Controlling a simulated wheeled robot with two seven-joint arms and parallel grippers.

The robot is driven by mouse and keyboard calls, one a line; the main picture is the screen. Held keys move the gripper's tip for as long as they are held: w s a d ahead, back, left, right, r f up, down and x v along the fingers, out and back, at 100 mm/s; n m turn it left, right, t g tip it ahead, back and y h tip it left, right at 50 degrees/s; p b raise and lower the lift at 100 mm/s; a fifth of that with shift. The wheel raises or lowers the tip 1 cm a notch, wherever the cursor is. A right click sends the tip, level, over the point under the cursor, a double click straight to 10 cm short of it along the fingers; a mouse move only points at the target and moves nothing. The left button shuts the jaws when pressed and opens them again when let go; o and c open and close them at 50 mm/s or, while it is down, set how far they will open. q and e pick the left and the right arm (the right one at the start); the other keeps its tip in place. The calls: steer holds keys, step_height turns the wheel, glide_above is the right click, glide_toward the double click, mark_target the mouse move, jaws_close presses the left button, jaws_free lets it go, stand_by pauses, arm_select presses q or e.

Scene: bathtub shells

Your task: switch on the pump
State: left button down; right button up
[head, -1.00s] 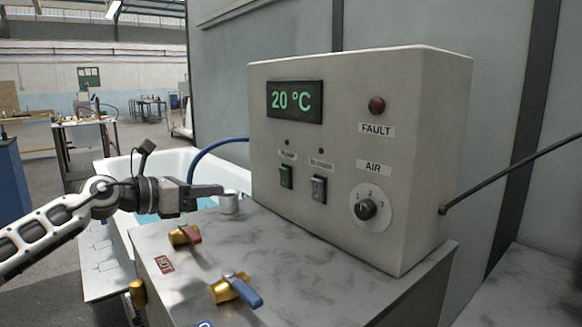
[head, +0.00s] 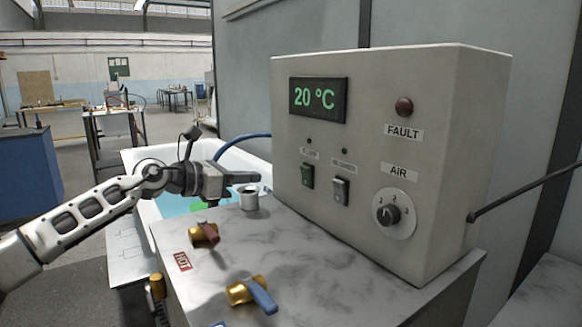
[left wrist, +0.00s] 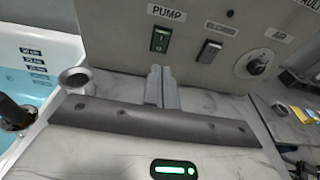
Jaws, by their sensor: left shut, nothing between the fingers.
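The control box (head: 380,130) stands on the marble-look counter. The green pump rocker switch (head: 307,176) is on its front, left of a grey blower switch (head: 340,190). In the left wrist view the green switch (left wrist: 160,40) sits under the PUMP label (left wrist: 166,13). My left gripper (head: 256,177) is shut and empty, left of the box and level with the switch, apart from it. In the left wrist view its fingertips (left wrist: 161,70) point at the box just below the switch. The lamp above the switch looks dark. My right gripper is not in view.
A display (head: 318,98) reads 20 °C. The red FAULT lamp (head: 404,107) and AIR dial (head: 390,214) are on the box's right side. The bathtub (head: 236,160) is behind.

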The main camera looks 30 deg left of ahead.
mark_target(303, 171)
arm_select(q)
steer(key=p+x, duration=0.1)
steer(key=x, duration=0.2)
steer(key=p+x, duration=0.1)
steer(key=x, duration=0.2)
steer(key=r+p+x, duration=0.1)
steer(key=x, duration=0.3)
steer(key=shift+w+d+r+p, duration=0.1)
steer(key=shift+w+d+p, duration=0.05)
steer(key=shift+p, duration=0.2)
steer(key=shift+w+d, duration=0.1)
steer(key=shift+w, duration=0.35)
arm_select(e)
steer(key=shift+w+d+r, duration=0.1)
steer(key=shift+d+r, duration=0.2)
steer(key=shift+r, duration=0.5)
